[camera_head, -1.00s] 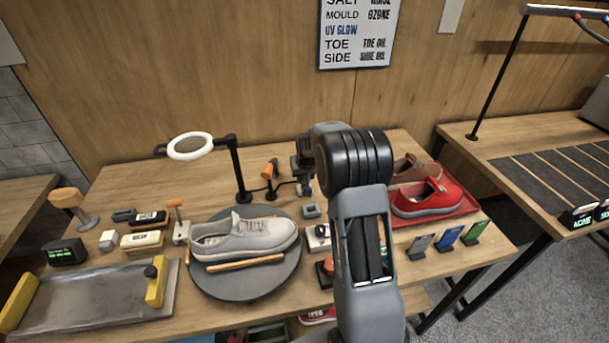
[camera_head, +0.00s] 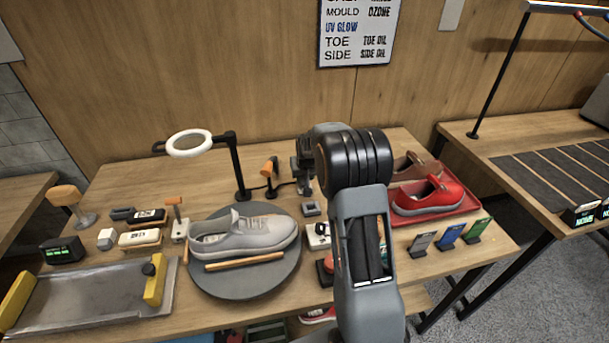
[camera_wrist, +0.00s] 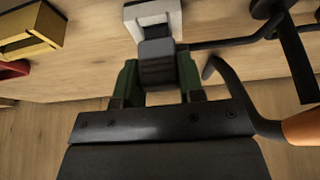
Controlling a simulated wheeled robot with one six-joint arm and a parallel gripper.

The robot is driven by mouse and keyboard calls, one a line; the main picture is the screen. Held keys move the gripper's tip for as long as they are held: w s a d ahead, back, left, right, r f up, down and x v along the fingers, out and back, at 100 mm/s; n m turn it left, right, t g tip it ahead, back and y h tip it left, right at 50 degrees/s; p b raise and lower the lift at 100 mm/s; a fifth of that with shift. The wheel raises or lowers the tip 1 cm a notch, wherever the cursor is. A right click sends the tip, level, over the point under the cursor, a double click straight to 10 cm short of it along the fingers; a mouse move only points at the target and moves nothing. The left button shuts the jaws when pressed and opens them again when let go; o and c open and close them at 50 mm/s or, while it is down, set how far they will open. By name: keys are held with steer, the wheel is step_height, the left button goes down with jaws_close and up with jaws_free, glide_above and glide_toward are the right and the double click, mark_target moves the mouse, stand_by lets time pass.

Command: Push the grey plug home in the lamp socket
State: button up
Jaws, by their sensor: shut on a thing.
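My gripper (camera_wrist: 155,88) is shut on the grey plug (camera_wrist: 157,60), its green-lined fingers on both sides of it. In the wrist view the plug's far end meets the pale socket block (camera_wrist: 152,14); I cannot tell how deep it sits. In the head view my gripper (camera_head: 304,178) points down at the back of the table, and my wrist partly hides it. A small grey block (camera_head: 311,209) lies just in front of it.
A black post with a ring light (camera_head: 188,143) stands further left. A grey sneaker (camera_head: 243,238) lies on a round turntable (camera_head: 240,285) in front. A red shoe (camera_head: 427,196) sits on a red tray to the right. A wooden wall rises behind.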

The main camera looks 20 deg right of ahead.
steer(key=shift+f+b, duration=0.45)
steer(key=shift+f, duration=0.25)
steer(key=o, duration=0.9)
steer(key=shift+o, duration=0.2)
steer(key=shift+r, duration=0.1)
steer(key=v, duration=1.3)
steer(key=shift+s+r+b, duration=0.15)
steer(key=shift+r+b, duration=0.15)
steer(key=shift+b, duration=0.1)
